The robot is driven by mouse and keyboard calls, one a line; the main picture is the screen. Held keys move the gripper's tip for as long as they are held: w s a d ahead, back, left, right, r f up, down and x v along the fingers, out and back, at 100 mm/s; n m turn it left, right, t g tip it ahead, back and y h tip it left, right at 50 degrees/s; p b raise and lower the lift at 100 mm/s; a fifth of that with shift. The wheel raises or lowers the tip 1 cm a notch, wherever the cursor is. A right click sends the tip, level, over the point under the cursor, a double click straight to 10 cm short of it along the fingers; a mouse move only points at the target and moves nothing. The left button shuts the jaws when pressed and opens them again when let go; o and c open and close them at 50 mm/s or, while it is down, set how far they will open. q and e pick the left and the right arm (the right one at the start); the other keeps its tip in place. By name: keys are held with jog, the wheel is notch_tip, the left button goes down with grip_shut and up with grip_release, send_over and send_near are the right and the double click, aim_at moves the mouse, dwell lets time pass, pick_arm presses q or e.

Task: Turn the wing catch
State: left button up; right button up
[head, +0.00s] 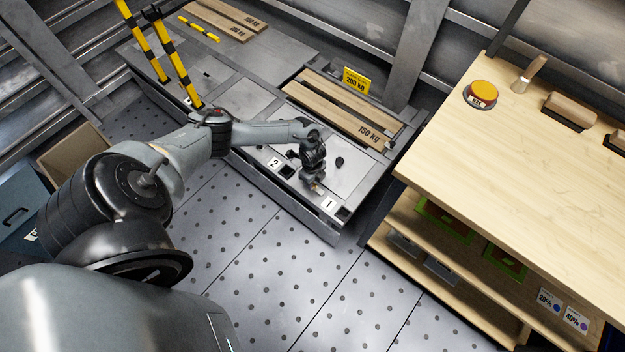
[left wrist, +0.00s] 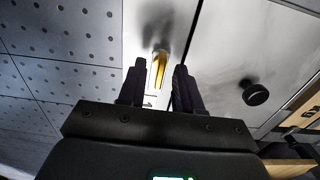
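The wing catch (left wrist: 159,68) shows in the left wrist view as a narrow brass-yellow piece on the metal panel, between and just beyond my fingertips. My left gripper (left wrist: 158,72) is open, with a finger on either side of the catch's line and visible gaps; I cannot tell if either finger touches it. In the head view my left gripper (head: 317,187) points down over the near edge of the grey unit (head: 237,106), beside the label 1 (head: 328,204), and mostly hides the catch. My right gripper is not in view.
A black knob (head: 339,162) stands on the panel near the gripper; it also shows in the left wrist view (left wrist: 255,94). Wooden planks (head: 345,112) lie behind. A wooden workbench (head: 540,150) with an orange button (head: 481,93) stands right. The perforated floor (head: 270,290) in front is clear.

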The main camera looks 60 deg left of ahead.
pick_arm(q)
notch_tip(320, 180, up, 11)
jog(key=p, duration=0.5)
jog(key=shift+f, duration=0.1)
dwell(0.3)
